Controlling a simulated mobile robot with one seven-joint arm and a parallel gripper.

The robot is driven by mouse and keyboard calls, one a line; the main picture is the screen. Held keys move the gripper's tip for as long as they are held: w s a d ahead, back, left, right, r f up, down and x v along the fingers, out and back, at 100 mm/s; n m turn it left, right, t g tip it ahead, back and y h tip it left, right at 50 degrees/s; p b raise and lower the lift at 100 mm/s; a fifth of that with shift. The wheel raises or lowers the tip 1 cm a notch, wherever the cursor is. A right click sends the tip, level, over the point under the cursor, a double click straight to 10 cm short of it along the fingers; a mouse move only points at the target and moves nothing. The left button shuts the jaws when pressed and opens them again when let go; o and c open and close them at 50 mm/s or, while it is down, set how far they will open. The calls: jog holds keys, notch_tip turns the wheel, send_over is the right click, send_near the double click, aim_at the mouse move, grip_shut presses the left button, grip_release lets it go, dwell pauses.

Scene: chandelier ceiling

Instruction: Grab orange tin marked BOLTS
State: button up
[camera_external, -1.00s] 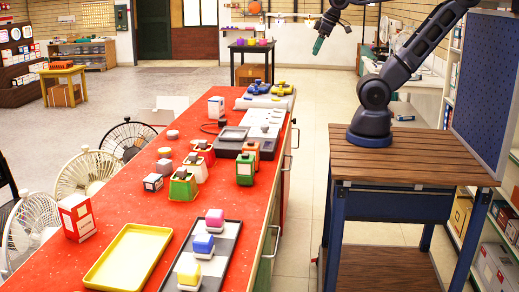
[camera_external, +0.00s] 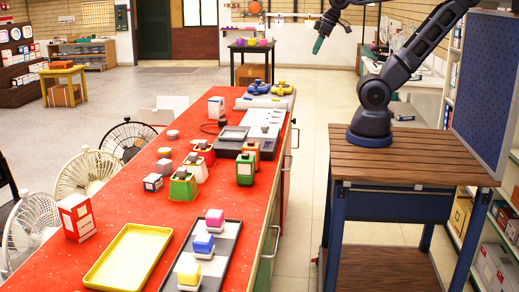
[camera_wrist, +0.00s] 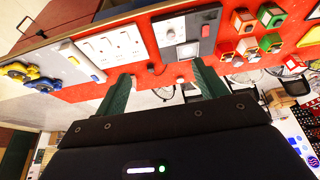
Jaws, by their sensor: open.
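An orange tin (camera_external: 251,148) with a dark top stands on the red counter, just behind a green tin (camera_external: 245,168), in the external view. An orange tin (camera_wrist: 241,20) that looks like the same one is at the upper right of the wrist view, beside a green tin (camera_wrist: 271,15). No lettering is legible on it. My gripper (camera_external: 319,44) hangs in the air beyond the counter's right side in the external view. In the wrist view my gripper (camera_wrist: 161,72) has its green fingers wide apart with nothing between them.
Red, white and green tins (camera_external: 183,187) stand left of the orange one. A grey panel (camera_external: 231,140) with switches lies behind it. A yellow tray (camera_external: 128,256) and a dark tray (camera_external: 222,262) with several small blocks lie nearer. Fans line the counter's left side.

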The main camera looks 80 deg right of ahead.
jog(key=w+n+h, duration=0.1)
jog(key=w+n, duration=0.6)
jog(key=w, duration=0.6)
jog(key=n+g+h, duration=0.1)
jog(key=n+h, duration=0.1)
jog(key=n, duration=1.9)
send_over(197, 142)
jog(key=s+a, duration=0.2)
jog(key=f, duration=3.2)
jog(key=shift+d, duration=0.25)
jog(key=shift+x, duration=2.8)
jog(key=shift+w+d, duration=0.1)
jog(key=shift+w, duration=0.05)
jog(key=c, duration=1)
jog(key=shift+c, duration=0.2)
